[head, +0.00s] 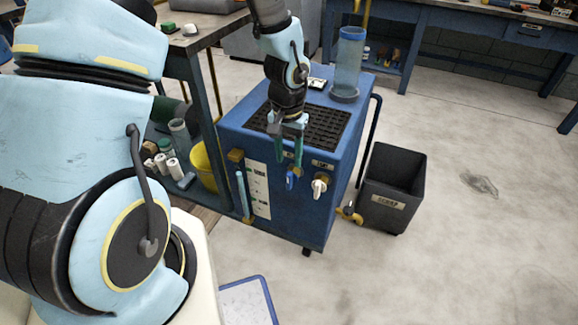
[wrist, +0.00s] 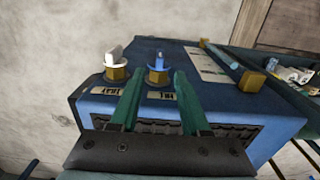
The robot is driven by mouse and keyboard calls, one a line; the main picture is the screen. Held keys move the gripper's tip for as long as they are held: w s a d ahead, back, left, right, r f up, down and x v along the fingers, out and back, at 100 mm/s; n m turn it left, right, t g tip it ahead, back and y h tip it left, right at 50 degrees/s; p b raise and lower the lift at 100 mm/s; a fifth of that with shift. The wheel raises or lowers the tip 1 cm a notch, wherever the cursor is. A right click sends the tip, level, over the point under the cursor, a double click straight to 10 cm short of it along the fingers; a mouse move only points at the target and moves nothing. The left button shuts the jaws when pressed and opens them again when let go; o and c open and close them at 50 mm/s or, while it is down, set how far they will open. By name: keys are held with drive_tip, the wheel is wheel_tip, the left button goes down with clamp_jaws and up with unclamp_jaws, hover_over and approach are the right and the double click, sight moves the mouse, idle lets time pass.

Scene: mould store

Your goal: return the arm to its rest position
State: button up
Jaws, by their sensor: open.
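My gripper (head: 288,161) is in front of the upper front edge of a blue wheeled machine (head: 287,227), its two green fingers pointing down. In the wrist view my gripper (wrist: 154,82) is open, with a clear gap between the fingers. A blue-handled valve (head: 292,179) sits just below the fingertips; in the wrist view this valve (wrist: 157,66) appears between and beyond the tips. Nothing is held. Whether a finger touches the valve cannot be told. A white-handled valve (head: 319,186) is beside it, to the right in the head view.
A clear blue-capped cylinder (head: 348,66) stands on the machine, behind a black grating (head: 325,127). A dark bin (head: 392,188) stands to the right. A workbench (head: 206,27) and a yellow bucket (head: 205,167) are at left. The floor at right is open.

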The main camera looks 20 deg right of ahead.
drive_tip(key=shift+r, duration=0.8)
drive_tip(key=shift+a, duration=0.1)
drive_tip(key=w+a+r+n+t, duration=0.1)
drive_tip(key=a+r+n, duration=0.1)
drive_tip(key=a+r, duration=0.45)
drive_tip(key=a+r+n, duration=0.3)
drive_tip(key=a, duration=0.7)
drive_tip(key=w+a+r+n+t, duration=0.1)
drive_tip(key=a+r+n, duration=0.1)
drive_tip(key=a+r, duration=0.45)
wheel_tip(320, 180, up, 13)
drive_tip(key=a+p, duration=0.2)
drive_tip(key=p, duration=1.2)
drive_tip(key=shift+s+p, duration=0.4)
drive_tip(key=shift+o, duration=0.2)
